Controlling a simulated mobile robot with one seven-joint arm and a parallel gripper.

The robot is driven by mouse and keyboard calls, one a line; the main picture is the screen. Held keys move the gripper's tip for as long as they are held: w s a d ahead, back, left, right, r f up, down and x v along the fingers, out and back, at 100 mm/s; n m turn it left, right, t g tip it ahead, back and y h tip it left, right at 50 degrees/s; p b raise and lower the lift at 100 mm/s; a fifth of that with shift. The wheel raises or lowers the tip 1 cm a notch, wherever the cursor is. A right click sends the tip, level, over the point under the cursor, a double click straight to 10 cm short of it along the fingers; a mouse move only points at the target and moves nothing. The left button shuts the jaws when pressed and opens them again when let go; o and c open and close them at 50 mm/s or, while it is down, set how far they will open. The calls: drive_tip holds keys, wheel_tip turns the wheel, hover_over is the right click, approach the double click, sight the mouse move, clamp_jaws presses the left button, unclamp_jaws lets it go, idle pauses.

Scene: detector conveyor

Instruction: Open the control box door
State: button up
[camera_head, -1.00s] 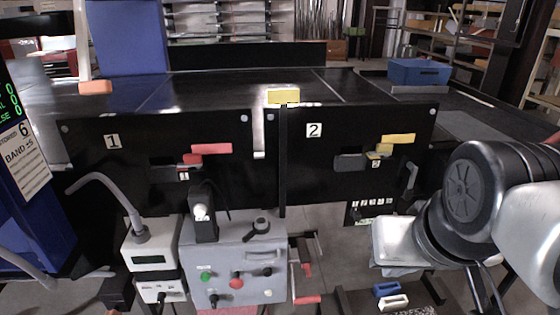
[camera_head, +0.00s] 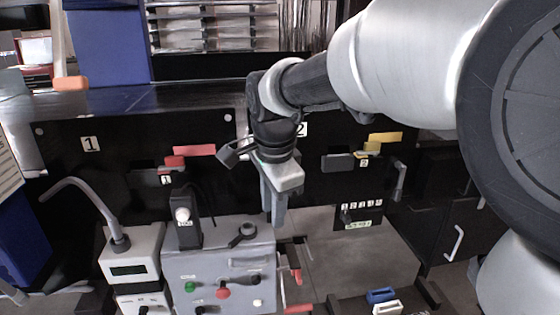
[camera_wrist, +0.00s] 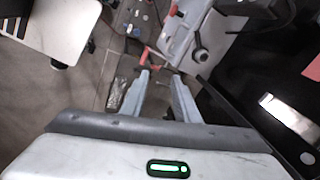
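The grey control box (camera_head: 225,262) stands at the lower middle of the head view, with green, red and black knobs on its front. A dark round-ended knob (camera_head: 243,233) sits on its top. In the wrist view the box (camera_wrist: 182,38) is at the upper right, and the dark knob also shows there (camera_wrist: 201,55). My gripper (camera_head: 277,222) points down just right of the box's top rear corner. Its two fingers are apart and empty in the wrist view (camera_wrist: 162,76). I see no contact between the fingers and the box.
Black panels marked 1 and 2 stand behind the box, with a red tag (camera_head: 194,150) and yellow tag (camera_head: 385,138). A small meter unit (camera_head: 132,262) with a grey bent tube is left of the box. Red-handled clamps (camera_head: 296,275) are right of it. Floor shows beyond them.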

drive_tip(key=w+a+f+m, duration=0.3)
drive_tip(key=a+f, duration=0.2)
drive_tip(key=a, duration=0.1)
drive_tip(key=b, duration=0.1)
approach(250, 266)
drive_tip(key=shift+g, duration=0.4)
drive_tip(key=f, duration=0.2)
drive_tip(key=w+f, duration=0.1)
drive_tip(key=f, duration=0.1)
drive_tip(key=w+f, duration=0.1)
drive_tip(key=f, duration=0.2)
drive_tip(key=shift+a, duration=0.15)
drive_tip(key=shift+c, duration=0.4)
clamp_jaws()
